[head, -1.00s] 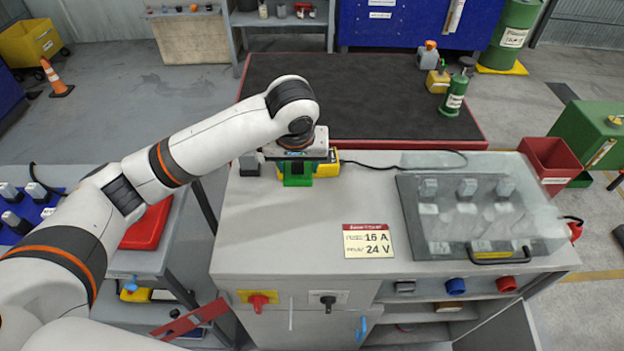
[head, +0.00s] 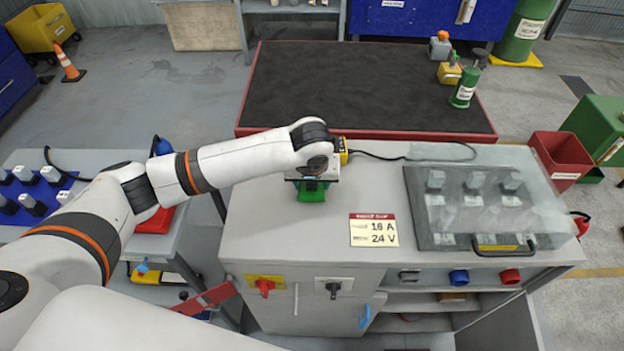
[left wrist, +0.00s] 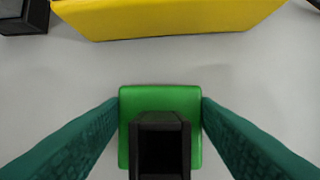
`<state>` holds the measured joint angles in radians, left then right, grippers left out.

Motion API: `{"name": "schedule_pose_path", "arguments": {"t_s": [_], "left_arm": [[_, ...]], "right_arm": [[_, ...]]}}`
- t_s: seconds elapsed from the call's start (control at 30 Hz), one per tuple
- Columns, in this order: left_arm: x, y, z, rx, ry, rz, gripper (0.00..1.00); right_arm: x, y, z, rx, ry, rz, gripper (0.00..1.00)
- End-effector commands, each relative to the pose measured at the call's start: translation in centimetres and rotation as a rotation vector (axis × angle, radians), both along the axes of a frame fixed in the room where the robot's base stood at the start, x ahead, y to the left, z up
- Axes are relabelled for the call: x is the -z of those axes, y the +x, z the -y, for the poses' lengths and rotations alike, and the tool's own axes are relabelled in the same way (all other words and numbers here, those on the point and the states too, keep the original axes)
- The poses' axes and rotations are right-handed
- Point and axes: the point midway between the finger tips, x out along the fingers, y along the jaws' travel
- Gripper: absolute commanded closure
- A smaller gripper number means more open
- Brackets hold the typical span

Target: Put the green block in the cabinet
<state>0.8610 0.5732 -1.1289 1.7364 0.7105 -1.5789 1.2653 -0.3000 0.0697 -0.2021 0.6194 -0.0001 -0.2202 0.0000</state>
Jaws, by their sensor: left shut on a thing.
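The green block (head: 311,193) is on or just above the light grey top of the cabinet (head: 268,232), left of the rating label. My left gripper (head: 312,183) points down from above and is shut on it. In the left wrist view the block (left wrist: 160,97) sits between the two teal fingers, with a black upright part in front of its middle. Whether the block touches the top is unclear. The cabinet's front has an open shelved bay (head: 425,322) at the lower right, with a door swung out beside it. My right gripper is not in view.
A yellow meter (head: 341,150) with a black cable lies behind the gripper; its yellow side shows in the left wrist view (left wrist: 165,18). A clear-covered switch panel (head: 485,210) fills the top's right side. Knobs (head: 333,287) stick out from the front. A side table stands left.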

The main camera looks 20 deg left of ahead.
Motion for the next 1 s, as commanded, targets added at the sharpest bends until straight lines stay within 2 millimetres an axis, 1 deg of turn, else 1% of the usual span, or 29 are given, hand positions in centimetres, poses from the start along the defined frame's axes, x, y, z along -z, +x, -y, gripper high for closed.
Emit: {"name": "schedule_pose_path", "arguments": {"t_s": [0.13, 0.17, 0.2, 0.27, 0.53, 0.67, 0.77, 1.0], "left_arm": [[0.2, 0.0, 0.0, 0.000, 0.000, 0.000, 0.71], [0.2, 0.0, 0.0, 0.000, 0.000, 0.000, 0.41], [0.2, 0.0, 0.0, 0.001, 0.000, 0.000, 0.35], [0.2, 0.0, 0.0, 0.001, 0.000, 0.000, 0.25], [0.2, 0.0, 0.0, 0.001, 0.001, 0.001, 0.24], [-0.6, -0.1, 0.1, 0.002, -0.002, 0.002, 0.24], [-2.0, -0.5, 0.3, 0.002, -0.003, 0.003, 0.24], [-7.0, -2.0, 0.7, 0.002, -0.004, 0.003, 0.24]], "right_arm": [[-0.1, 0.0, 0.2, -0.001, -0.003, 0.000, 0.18], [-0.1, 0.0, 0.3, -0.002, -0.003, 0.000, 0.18], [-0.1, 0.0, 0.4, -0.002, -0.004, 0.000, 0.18], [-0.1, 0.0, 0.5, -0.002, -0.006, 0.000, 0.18], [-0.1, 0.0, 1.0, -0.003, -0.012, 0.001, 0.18], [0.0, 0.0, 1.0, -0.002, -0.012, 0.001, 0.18], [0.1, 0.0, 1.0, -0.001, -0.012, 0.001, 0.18], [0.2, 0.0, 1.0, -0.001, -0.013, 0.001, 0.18]]}}
